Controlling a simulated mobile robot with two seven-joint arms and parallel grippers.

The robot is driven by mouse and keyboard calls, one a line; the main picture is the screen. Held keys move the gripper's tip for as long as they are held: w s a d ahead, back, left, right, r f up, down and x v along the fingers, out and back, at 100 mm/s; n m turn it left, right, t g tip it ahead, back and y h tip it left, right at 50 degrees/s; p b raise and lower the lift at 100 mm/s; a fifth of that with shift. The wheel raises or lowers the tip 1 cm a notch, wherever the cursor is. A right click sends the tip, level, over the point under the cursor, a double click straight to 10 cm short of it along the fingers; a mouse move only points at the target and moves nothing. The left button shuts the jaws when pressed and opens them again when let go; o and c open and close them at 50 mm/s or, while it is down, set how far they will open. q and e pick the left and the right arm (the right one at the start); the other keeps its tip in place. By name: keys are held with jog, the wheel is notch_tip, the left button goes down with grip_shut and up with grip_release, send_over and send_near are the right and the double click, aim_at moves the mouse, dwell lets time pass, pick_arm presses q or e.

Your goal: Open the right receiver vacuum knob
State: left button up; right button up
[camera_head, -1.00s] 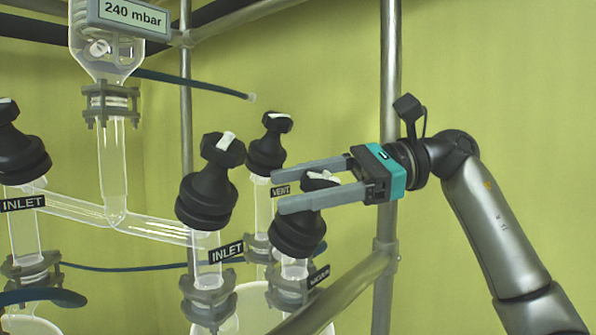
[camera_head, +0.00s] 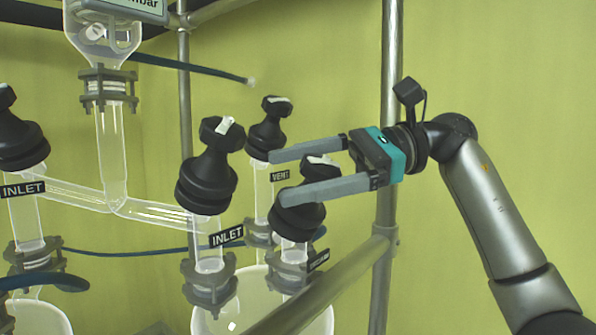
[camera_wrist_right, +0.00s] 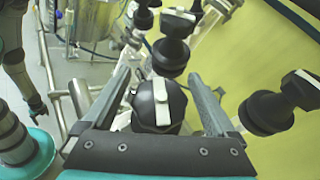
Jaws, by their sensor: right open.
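The right receiver's vacuum knob (camera_head: 303,212) is black with a white strip on top, at the front right of the right-hand knob group. Its small label (camera_head: 318,260) is too angled to read clearly. My right gripper (camera_head: 281,176) is open, with one finger behind the knob's upper part and one in front, hiding part of it. In the right wrist view the knob (camera_wrist_right: 158,112) shows between the two spread fingers (camera_wrist_right: 160,77), with visible room at the right finger. Contact at the left finger cannot be told.
The INLET knob (camera_head: 207,180) stands left of the vacuum knob, and the VENT knob (camera_head: 268,130) stands close behind. A metal rail (camera_head: 320,290) runs below my gripper, and a vertical post (camera_head: 388,150) stands near my wrist. Glass tubing (camera_head: 150,212) lies to the left.

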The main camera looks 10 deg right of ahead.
jog(key=p+v, duration=0.1)
jog(key=v, duration=1.4)
jog(key=shift+d, duration=0.15)
